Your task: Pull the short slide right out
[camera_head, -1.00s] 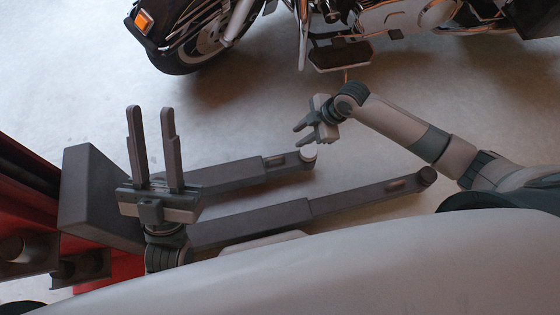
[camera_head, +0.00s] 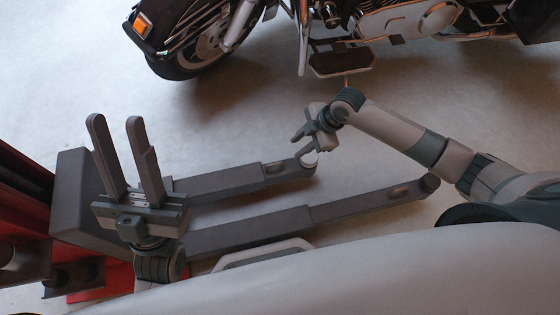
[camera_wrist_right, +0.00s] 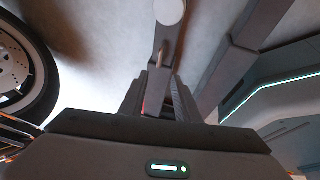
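The short slide (camera_head: 281,170) sticks out of the upper, shorter lift arm (camera_head: 225,182) and ends in a round pad (camera_head: 309,160). In the right wrist view the slide (camera_wrist_right: 168,42) runs up the middle to its pale round pad (camera_wrist_right: 170,12). My right gripper (camera_head: 299,145) is open at the slide's outer end, one finger beside or over the pad. In the wrist view its fingers (camera_wrist_right: 158,98) lie on either side of the slide's line; contact cannot be told. My left gripper (camera_head: 114,119) is open and empty, above the arms' dark base block (camera_head: 68,200).
A longer lift arm (camera_head: 250,229) lies parallel, nearer me, with its own end pad (camera_head: 430,182). A red lift column (camera_head: 25,195) stands at left. A motorcycle (camera_head: 340,35) stands at the back. The floor right of the short slide is clear beneath my right arm.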

